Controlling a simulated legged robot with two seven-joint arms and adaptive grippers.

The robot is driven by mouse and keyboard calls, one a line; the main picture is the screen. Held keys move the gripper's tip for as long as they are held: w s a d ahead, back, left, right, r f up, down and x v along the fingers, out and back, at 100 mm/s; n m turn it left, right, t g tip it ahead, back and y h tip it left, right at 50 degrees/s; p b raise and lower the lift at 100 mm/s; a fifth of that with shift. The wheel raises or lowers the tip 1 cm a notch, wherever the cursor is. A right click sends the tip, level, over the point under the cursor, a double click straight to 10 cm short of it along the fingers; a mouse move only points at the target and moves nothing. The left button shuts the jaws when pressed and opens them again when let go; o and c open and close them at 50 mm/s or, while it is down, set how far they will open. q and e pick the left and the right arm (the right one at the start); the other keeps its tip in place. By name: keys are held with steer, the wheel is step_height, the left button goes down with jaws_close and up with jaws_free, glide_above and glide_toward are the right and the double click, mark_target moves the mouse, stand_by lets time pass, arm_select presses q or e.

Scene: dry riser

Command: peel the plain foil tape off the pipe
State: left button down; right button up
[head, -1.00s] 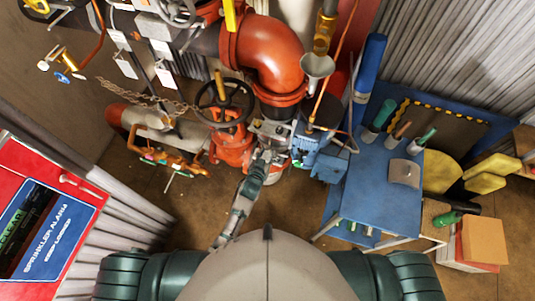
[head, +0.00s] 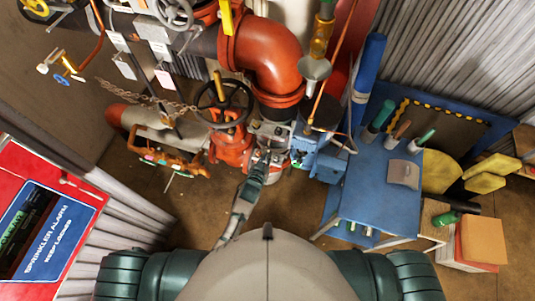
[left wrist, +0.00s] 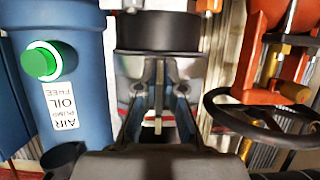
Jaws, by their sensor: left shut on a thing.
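The vertical pipe stands below the large red elbow. A silvery foil band (head: 270,130) wraps it beside the red valve. In the left wrist view the foil (left wrist: 130,67) shows as a shiny grey surface under a black collar (left wrist: 158,31). My left gripper (head: 267,150) is at the front of this band. In the left wrist view its two fingers (left wrist: 160,72) point at the foil and are shut on what appears to be the tape's edge. The held bit is too small to see clearly. My right gripper is not in view.
A red valve with a black handwheel (head: 224,104) is close left of the pipe. A blue air pump (head: 322,160) is close on the right. A blue table (head: 375,190) with tools stands farther right. Open floor (head: 190,205) lies left of my arm.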

arm_select(q)
steer(key=s+a+p, duration=0.2)
steer(key=s+p, duration=0.1)
steer(key=s, duration=0.5)
steer(key=shift+a+p, duration=0.3)
steer(key=shift+p, duration=0.05)
stand_by(0.5)
